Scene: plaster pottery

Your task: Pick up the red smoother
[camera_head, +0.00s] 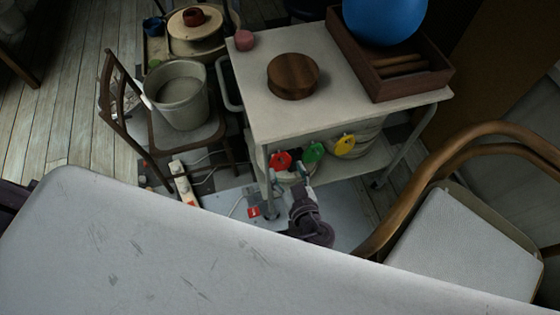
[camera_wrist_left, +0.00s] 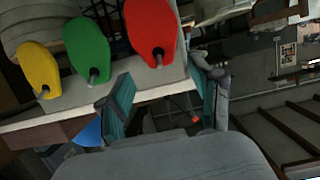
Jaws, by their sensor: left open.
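The red smoother (camera_head: 280,160) is a rounded flat paddle at the lower shelf of the white cart, the left one in a row in the head view. It shows large at the top of the left wrist view (camera_wrist_left: 148,27), with a small peg near its end. My left gripper (camera_head: 301,176) is below and slightly right of it in the head view. In the left wrist view its teal-padded fingers (camera_wrist_left: 165,88) are spread apart, with nothing between them. The red smoother lies beyond the fingertips, apart from them. My right gripper is not in view.
A green smoother (camera_head: 313,152) and a yellow smoother (camera_head: 344,146) sit beside the red one. The cart top (camera_head: 345,95) holds a wooden disc (camera_head: 293,76) and a crate (camera_head: 420,83). A curved-arm chair (camera_head: 462,245) stands right. A chair with a bucket (camera_head: 180,97) stands left.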

